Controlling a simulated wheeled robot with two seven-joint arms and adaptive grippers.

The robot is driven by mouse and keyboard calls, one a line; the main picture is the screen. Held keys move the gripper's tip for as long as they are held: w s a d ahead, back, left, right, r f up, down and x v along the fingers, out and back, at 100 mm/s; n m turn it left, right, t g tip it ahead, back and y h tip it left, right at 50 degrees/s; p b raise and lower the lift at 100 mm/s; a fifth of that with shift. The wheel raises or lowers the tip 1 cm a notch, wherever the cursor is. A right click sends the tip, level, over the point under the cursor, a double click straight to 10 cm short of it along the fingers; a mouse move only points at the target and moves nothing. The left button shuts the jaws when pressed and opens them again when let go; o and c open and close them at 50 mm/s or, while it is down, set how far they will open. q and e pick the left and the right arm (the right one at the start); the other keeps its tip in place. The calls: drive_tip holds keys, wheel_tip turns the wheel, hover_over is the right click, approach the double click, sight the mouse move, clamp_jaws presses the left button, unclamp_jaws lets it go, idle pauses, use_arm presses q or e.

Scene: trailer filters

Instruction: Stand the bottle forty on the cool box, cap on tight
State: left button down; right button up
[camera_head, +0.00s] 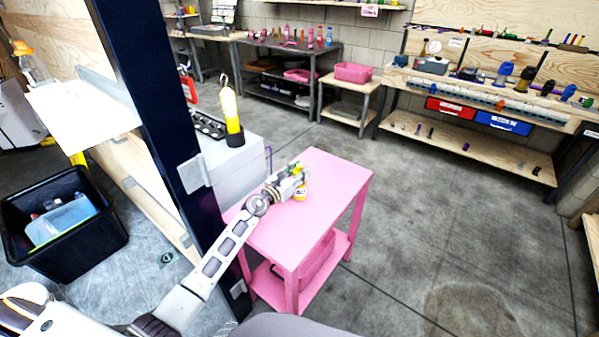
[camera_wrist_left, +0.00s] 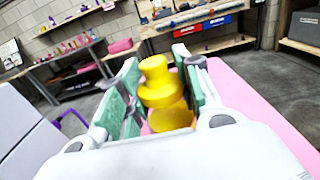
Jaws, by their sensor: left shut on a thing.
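My left gripper (camera_head: 296,182) is over the pink table and shut on a yellow bottle (camera_head: 300,194). In the left wrist view the yellow bottle (camera_wrist_left: 160,85) is between the two green-padded fingers, with its narrower yellow top uppermost. Its lower part and any number on it are hidden or too small to read. I cannot tell whether its base touches the table or how tight its cap is. A pale box-like unit (camera_head: 225,178), possibly the cool box, stands left of the pink table; its side also shows in the left wrist view (camera_wrist_left: 30,135). My right gripper is out of view.
The pink table (camera_head: 335,180) has bare top around the gripper. A tall yellow object with a black base (camera_head: 232,115) stands on the pale unit. A dark blue post (camera_head: 165,110) rises close to my left arm. A black crate (camera_head: 70,250) is at left. Floor at right is clear.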

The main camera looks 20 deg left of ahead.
use_arm(q)
drive_tip(key=c, duration=1)
unclamp_jaws()
drive_tip(key=shift+f, duration=0.1)
